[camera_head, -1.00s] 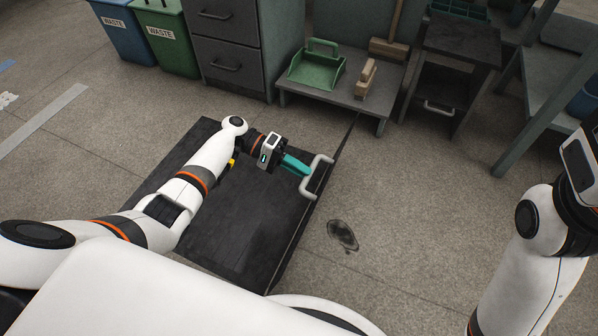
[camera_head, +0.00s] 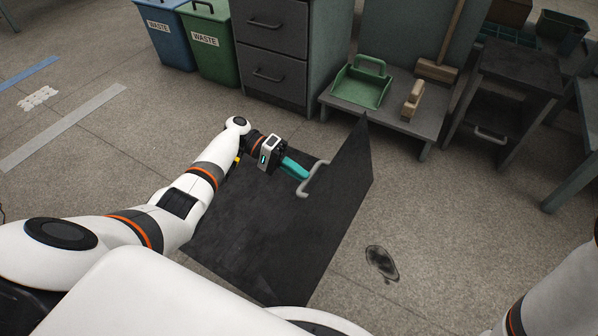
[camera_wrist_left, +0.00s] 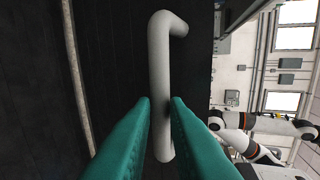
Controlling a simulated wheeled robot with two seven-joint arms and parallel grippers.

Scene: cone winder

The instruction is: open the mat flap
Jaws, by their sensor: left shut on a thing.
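The black mat (camera_head: 235,225) lies on the floor in front of me. Its flap (camera_head: 345,195) is raised at the right side and stands steeply tilted, with its far corner well above the floor. A pale grey bar handle (camera_head: 318,177) is on the flap's face. My left gripper (camera_head: 302,172), with teal fingers, is shut on the handle. In the left wrist view the fingers (camera_wrist_left: 161,105) lie either side of the lower part of the handle (camera_wrist_left: 160,55), against the dark flap (camera_wrist_left: 112,65). My right gripper is out of the head view.
A low grey shelf (camera_head: 432,128) with a green dustpan (camera_head: 358,88) and a brush (camera_head: 412,100) stands beyond the flap. Grey drawers (camera_head: 275,55) and waste bins (camera_head: 208,45) stand behind. The floor right of the flap is clear, with a dark stain (camera_head: 381,262).

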